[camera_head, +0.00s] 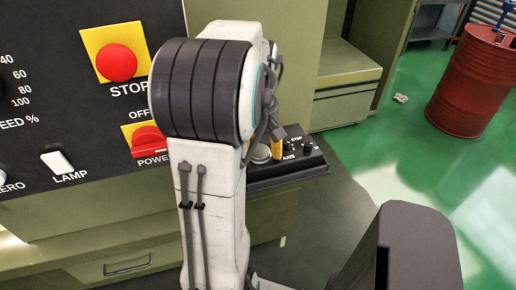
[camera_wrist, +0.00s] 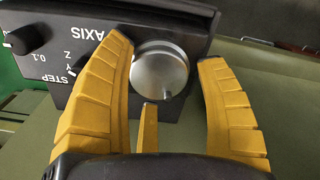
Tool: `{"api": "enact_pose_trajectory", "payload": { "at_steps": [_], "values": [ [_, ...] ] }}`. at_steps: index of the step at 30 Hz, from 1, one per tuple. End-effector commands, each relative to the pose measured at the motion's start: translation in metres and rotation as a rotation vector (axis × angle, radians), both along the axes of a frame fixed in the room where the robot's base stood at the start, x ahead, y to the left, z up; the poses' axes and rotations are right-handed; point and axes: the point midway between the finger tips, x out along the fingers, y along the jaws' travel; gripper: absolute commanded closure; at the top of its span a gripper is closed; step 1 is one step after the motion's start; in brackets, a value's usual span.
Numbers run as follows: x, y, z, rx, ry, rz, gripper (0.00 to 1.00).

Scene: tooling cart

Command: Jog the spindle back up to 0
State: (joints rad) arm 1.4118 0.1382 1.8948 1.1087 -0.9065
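A black jog box (camera_head: 270,172) with AXIS and STEP labels juts out right of the control panel, partly behind my arm. In the wrist view the box (camera_wrist: 195,18) shows a round silver dial (camera_wrist: 160,72) and, at left, a black knob (camera_wrist: 22,40) among upside-down markings. My gripper (camera_wrist: 166,52) is open. Its two yellow fingers stand on either side of the dial, the left one close to its edge and the right one with a visible gap. Whether either touches is unclear. In the head view my arm hides most of the gripper. No spindle or position readout is visible.
The black panel carries a red STOP button (camera_head: 117,62), a red POWER switch (camera_head: 148,139) and a white LAMP switch (camera_head: 57,162). A red barrel (camera_head: 474,82) stands on the green floor at upper right. The floor between it and the cabinet is mostly clear.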

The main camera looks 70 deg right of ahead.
Motion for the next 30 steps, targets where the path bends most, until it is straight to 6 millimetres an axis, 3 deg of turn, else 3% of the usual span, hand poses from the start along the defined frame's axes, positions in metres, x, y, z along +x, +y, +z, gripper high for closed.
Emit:
{"api": "enact_pose_trajectory", "payload": {
  "at_steps": [15, 30],
  "values": [
    [0.0004, -0.0003, 0.0000, -0.001, 0.000, 0.001, 0.80],
    [0.0007, -0.0008, -0.0001, -0.003, -0.001, -0.011, 0.80]
  ]
}}
